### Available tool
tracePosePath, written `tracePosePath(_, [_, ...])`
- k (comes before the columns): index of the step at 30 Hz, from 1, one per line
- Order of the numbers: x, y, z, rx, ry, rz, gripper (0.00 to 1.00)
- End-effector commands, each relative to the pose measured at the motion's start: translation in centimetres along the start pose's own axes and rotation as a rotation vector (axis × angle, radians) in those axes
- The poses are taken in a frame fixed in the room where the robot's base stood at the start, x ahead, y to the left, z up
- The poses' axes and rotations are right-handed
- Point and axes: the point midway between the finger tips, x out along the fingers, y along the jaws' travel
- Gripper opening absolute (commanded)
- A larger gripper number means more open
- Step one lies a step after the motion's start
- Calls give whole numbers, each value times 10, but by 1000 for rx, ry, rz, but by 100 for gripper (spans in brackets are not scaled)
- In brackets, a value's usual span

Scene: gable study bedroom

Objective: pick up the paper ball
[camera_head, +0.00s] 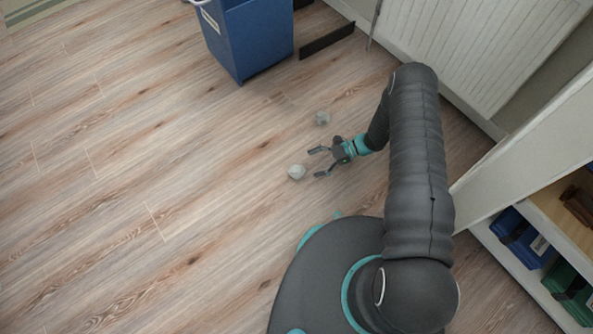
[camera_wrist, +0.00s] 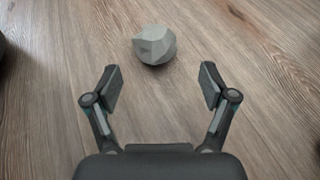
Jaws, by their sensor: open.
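A pale grey, crumpled paper ball (camera_head: 296,172) lies on the wooden floor in the head view. It also shows in the wrist view (camera_wrist: 154,45), just beyond my fingertips and roughly centred between them. My gripper (camera_head: 317,162) is open and empty, low near the floor. Its two fingers (camera_wrist: 157,84) are spread wide and point toward the ball, with a gap between the tips and the ball.
A blue bin (camera_head: 247,38) stands at the top, with a dark flat strip (camera_head: 327,40) beside it. A white radiator (camera_head: 478,40) is at the upper right. A shelf with blue and green boxes (camera_head: 524,240) is at the right. The floor at the left (camera_head: 120,160) is clear.

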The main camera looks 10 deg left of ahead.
Motion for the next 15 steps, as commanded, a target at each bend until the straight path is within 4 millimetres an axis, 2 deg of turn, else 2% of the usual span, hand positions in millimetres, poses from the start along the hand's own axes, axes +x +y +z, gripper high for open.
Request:
tracePosePath(3, [17, 1, 0, 1, 0, 2, 83])
tracePosePath(11, [33, 2, 0, 0, 1, 1, 83])
tracePosePath(15, [52, 6, 1, 1, 0, 3, 83])
